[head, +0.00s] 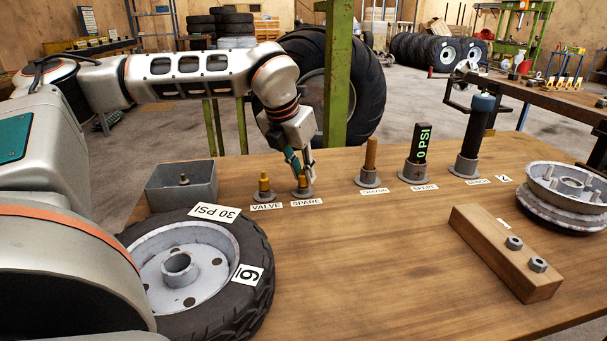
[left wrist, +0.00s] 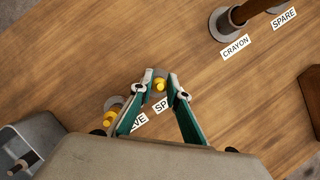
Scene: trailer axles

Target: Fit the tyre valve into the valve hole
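A yellow tyre valve (head: 264,186) stands upright in a grey holder behind the label VALVE. A similar yellow valve (head: 302,182) stands in a holder behind the label SPARE. My left gripper (head: 301,171) points down over the spare one. In the left wrist view the fingertips lie apart on either side of the spare valve (left wrist: 159,85), and the other valve (left wrist: 110,116) is outside the left finger. Contact cannot be told. The wheel (head: 236,294) lies flat at the front left, with dark holes in its pale rim. I cannot tell which is the valve hole. My right gripper is out of view.
A grey box (head: 181,184) stands behind the wheel. To the right stand a crayon (head: 370,155), a 0 PSI gauge (head: 420,145) and a blue-topped tool (head: 476,127) in holders. A wooden block (head: 505,253) and a hub (head: 567,190) lie at the right. The table's front middle is clear.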

